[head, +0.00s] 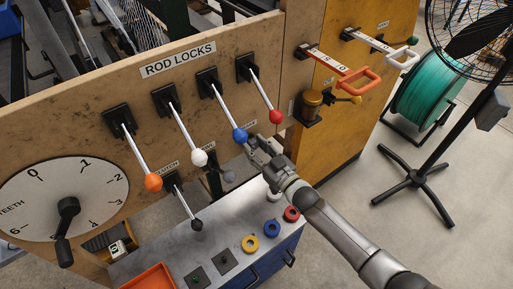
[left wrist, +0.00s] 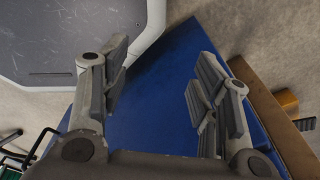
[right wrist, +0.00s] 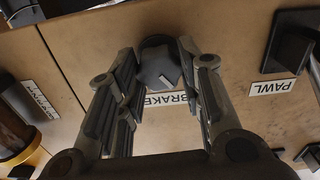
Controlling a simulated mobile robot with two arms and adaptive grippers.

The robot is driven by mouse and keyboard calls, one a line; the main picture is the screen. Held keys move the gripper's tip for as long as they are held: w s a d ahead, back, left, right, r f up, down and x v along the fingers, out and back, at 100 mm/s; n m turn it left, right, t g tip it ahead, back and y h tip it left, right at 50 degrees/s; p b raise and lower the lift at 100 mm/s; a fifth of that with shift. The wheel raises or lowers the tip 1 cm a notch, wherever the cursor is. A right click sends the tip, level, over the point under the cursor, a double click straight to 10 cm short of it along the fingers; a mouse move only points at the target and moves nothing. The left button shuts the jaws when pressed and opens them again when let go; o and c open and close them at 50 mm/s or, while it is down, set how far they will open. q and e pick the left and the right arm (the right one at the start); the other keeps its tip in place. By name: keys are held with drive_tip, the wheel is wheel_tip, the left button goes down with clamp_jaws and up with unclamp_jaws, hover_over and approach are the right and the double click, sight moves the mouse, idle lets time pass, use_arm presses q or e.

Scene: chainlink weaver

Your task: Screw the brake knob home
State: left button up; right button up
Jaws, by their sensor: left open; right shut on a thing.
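The dark grey brake knob (right wrist: 160,68) sits between the fingers of my right gripper (head: 260,150) in the right wrist view, in front of the panel with the BRAKE label (right wrist: 172,99). My right gripper is shut on it; in the head view the gripper hides the knob. Whether the knob sits fully against its lever cannot be told. My left gripper (left wrist: 160,82) is open and empty above a blue surface (left wrist: 165,100) in the left wrist view; it is outside the head view.
Rod-lock levers with orange (head: 153,182), white (head: 199,157), blue (head: 240,135) and red (head: 276,117) knobs stick out close by. A grey-knobbed lever (head: 229,177) stands left of my right gripper. The bench (head: 215,240) below holds coloured rings. A fan (head: 415,178) stands right.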

drive_tip(key=o, duration=1)
drive_tip(key=shift+o, duration=0.2)
drive_tip(key=v, duration=1.2)
